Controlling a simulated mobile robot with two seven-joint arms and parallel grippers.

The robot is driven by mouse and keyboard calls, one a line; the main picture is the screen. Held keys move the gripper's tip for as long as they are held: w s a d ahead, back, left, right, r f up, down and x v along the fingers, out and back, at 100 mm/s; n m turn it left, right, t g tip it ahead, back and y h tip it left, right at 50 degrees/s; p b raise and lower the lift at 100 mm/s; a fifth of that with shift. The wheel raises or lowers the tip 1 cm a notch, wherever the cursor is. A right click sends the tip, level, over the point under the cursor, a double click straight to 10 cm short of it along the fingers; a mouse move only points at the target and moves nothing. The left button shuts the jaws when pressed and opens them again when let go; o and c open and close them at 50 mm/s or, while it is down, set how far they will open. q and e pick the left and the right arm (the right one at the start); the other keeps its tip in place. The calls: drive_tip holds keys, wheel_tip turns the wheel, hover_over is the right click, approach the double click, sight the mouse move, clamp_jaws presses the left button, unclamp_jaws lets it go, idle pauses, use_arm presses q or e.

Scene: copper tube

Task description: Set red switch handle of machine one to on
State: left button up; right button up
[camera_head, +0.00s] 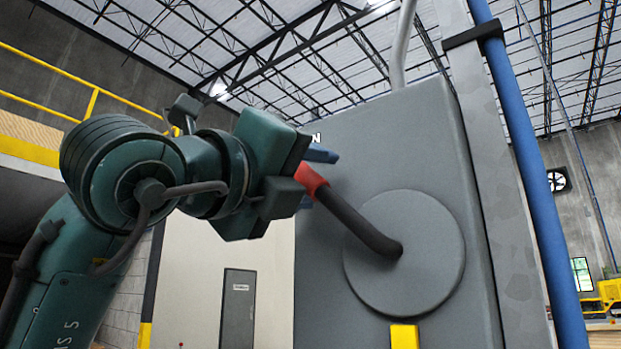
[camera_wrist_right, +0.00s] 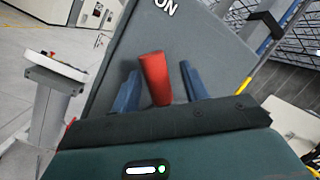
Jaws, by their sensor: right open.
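The switch is a dark bent lever with a red handle (camera_head: 311,180). It comes out of a round grey disc (camera_head: 432,240) on the grey machine box (camera_head: 400,130) and slants up to the left. The handle's red end also shows in the right wrist view (camera_wrist_right: 155,80). My right gripper (camera_head: 318,178) is open, with its blue fingers on either side of the red handle; a gap shows on both sides in the wrist view. An "ON" label (camera_wrist_right: 165,5) is printed near the handle; the gripper partly hides it in the head view. My left gripper is not in view.
A yellow block (camera_head: 404,337) sits below the disc. A blue pipe (camera_head: 535,170) runs down the right of the box. A white stand (camera_wrist_right: 52,85) shows at the left in the wrist view. Yellow railings (camera_head: 92,102) are at the back left.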

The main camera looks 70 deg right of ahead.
drive_tip(key=b+v, duration=0.3)
drive_tip(key=v, duration=0.9)
drive_tip(key=shift+a, duration=0.2)
